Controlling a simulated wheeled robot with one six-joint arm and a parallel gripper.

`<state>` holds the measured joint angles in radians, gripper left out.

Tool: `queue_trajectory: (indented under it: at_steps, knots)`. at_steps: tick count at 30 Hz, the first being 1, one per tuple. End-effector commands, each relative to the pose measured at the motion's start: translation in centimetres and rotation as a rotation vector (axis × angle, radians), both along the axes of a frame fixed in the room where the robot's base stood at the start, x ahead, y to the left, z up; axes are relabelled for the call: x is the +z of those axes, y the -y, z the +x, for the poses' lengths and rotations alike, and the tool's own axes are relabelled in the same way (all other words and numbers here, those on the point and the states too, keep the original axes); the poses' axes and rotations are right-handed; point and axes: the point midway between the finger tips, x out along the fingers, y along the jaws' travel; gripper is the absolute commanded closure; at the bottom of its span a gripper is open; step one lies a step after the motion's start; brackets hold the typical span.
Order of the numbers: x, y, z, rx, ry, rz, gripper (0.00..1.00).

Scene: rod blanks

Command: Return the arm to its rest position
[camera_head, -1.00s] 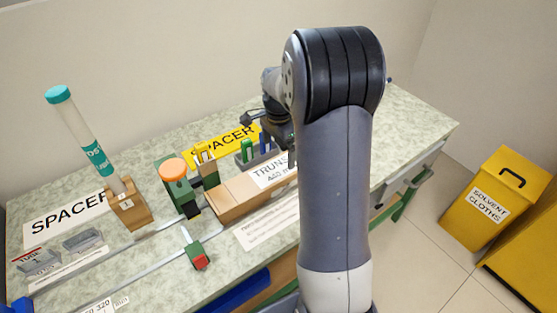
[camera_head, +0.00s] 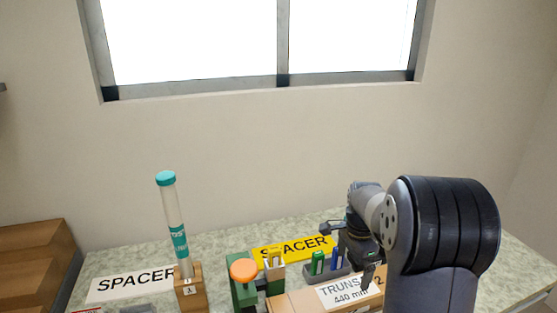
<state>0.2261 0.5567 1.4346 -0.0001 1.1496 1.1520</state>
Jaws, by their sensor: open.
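My arm (camera_head: 447,225) rises at the right of the head view and bends over toward the bench. My gripper (camera_head: 369,274) hangs low at the arm's far end, above the cardboard-coloured box marked TRUNS, 440 mm (camera_head: 345,293). Its jaws are open and no object shows in them. The fingertips are small and dark, and their exact gap to the box cannot be told.
A clear tube with a teal cap (camera_head: 172,215) stands in a wooden block (camera_head: 190,291) at left. An orange-topped green fixture (camera_head: 243,272), a yellow SPACER sign (camera_head: 294,250) and a grey holder with green and blue items (camera_head: 325,265) are nearby. A window (camera_head: 250,45) is above.

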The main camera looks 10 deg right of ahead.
Motion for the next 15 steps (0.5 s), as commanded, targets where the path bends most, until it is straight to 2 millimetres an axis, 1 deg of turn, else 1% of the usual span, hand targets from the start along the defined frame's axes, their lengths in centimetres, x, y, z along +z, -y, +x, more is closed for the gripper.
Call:
queue_trajectory:
  at_steps: [1,12,14,15]
  knots:
    - [-1.2,0.0,-0.1,0.000,-0.006,0.002,0.00]
    - [-8.6,0.0,-0.1,0.000,-0.005,0.001,0.00]
    - [-9.7,0.0,-0.1,0.000,-0.005,0.001,0.00]
    - [-9.1,0.0,0.0,0.000,0.001,0.000,0.00]
